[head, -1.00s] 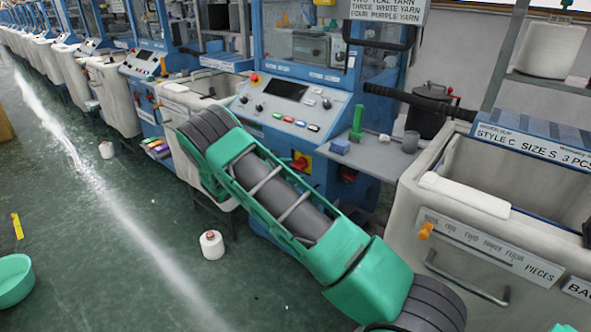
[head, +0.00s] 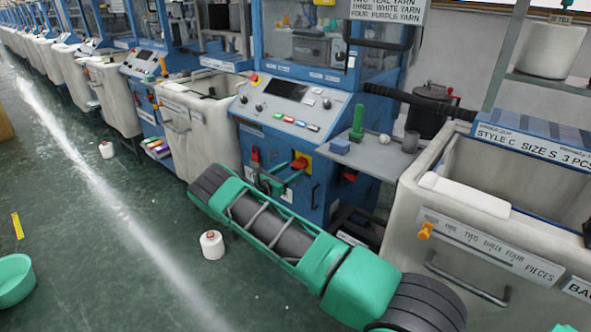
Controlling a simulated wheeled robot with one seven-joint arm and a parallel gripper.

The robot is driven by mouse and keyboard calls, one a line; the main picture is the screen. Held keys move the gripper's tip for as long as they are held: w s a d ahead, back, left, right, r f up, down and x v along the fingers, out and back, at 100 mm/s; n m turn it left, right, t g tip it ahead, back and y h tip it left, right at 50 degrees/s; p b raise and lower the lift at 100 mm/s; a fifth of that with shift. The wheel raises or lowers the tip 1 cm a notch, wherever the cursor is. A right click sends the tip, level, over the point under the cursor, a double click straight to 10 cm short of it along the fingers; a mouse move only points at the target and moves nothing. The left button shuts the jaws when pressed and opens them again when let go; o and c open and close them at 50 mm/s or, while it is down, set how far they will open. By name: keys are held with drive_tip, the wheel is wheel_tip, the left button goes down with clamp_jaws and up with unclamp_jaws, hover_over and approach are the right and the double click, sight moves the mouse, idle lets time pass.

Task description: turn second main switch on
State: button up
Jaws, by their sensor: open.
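A red rotary switch (head: 299,163) on a yellow plate sits on the blue front of the near knitting machine (head: 318,190), below its sloped control panel. Left of it on the same front is a smaller red part (head: 255,155). Slim green parts that look like my gripper (head: 278,180) show just below and left of the rotary switch, close to the machine front. My green and dark arm hides much of that area, and I cannot tell whether the gripper touches the switch. The switch's exact angle is too small to read.
A grey side shelf (head: 372,157) with a green spool holder (head: 358,122) juts out right of the switch. Pale bins stand on both sides, the right bin (head: 400,215) being close. A white yarn cone (head: 212,244) stands on the floor. The floor at left is mostly clear.

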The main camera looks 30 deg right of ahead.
sight(296, 167)
drive_tip(key=shift+x, duration=2.15)
